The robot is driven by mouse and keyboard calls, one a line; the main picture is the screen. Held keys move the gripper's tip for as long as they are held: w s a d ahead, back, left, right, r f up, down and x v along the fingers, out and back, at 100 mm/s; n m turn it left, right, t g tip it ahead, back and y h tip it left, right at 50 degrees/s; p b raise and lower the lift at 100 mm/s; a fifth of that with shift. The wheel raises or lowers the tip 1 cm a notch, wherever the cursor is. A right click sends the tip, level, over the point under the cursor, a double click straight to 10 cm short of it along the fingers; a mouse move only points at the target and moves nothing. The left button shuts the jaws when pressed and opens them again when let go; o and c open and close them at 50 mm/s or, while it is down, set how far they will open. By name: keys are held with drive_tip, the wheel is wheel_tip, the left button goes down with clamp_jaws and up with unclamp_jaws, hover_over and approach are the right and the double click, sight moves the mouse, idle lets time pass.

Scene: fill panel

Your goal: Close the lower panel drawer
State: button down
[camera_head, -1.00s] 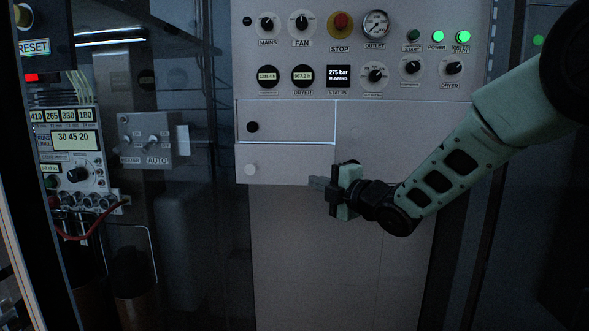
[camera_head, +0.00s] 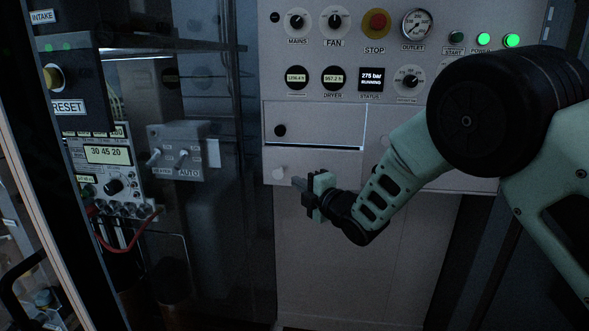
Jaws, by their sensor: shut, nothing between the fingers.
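The gripper hides part of that edge.
The control panel (camera_head: 358,55) above carries knobs, a red stop button, a gauge and small displays. A grey switch box (camera_head: 178,152) and an instrument with red cable (camera_head: 125,240) stand to the left. Below the drawers is a flat cabinet face (camera_head: 340,270).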

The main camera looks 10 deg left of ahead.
sight(315, 153)
drive_tip(key=x, duration=0.3)
drive_tip(key=shift+w+a+r+p, duration=0.1)
drive_tip(key=shift+w+p, duration=0.05)
drive_tip(key=shift+p, duration=0.2)
drive_tip(key=w+p, duration=0.1)
drive_tip(key=w, duration=0.1)
drive_tip(key=shift+w, duration=1)
